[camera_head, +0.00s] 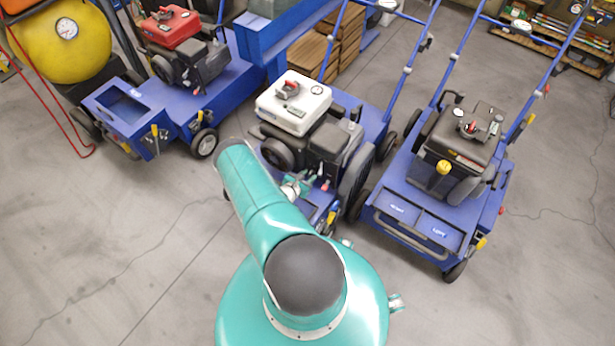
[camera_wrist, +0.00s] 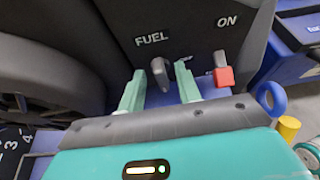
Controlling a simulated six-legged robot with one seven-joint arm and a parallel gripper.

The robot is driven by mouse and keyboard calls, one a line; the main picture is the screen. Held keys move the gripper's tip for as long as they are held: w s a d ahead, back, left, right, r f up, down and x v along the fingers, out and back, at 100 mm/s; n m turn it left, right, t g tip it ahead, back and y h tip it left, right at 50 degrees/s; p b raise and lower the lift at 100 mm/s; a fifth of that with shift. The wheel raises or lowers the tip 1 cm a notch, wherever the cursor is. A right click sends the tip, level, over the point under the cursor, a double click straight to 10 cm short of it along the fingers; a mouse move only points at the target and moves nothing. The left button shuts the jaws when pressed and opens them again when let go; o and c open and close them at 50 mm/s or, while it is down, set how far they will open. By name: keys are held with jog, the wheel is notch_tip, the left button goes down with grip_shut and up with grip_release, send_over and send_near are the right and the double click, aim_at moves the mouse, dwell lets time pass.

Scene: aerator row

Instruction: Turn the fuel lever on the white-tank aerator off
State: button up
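The white-tank aerator (camera_head: 293,103) stands in the middle of the head view, with black engine parts and a blue deck. In the wrist view its dark engine panel carries the words FUEL and ON. A grey lever (camera_wrist: 160,73) hangs below the word FUEL. A red-tipped control (camera_wrist: 223,76) sits below ON, to the right. My gripper (camera_wrist: 160,90) is open, with one green finger on each side of the grey lever. I see gaps beside the lever but cannot tell whether either finger touches it. My arm hides part of the aerator's front in the head view.
A red-tank aerator (camera_head: 174,28) stands to the left, and a black-tank aerator (camera_head: 465,130) stands close on the right. A yellow round tank (camera_head: 65,45) is at upper left. A black wheel (camera_wrist: 45,55) is left of my fingers. The floor in front is clear.

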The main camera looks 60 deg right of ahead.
jog(key=shift+c, duration=0.2)
grip_shut()
jog(key=shift+w+d+f+n+g, duration=0.15)
jog(key=shift+w+n+g, duration=0.1)
jog(key=shift+n+g, duration=0.9)
jog(key=shift+w+a+f+n+g, duration=0.2)
jog(key=shift+n+g, duration=0.45)
jog(key=shift+n, duration=1)
jog(key=shift+w+d+f+n+g, duration=0.15)
jog(key=shift+w+n+g, duration=0.15)
jog(key=shift+n+g, duration=0.85)
jog(key=shift+r+n+t, duration=0.1)
jog(key=shift+n+t, duration=0.15)
jog(key=shift+n, duration=0.1)
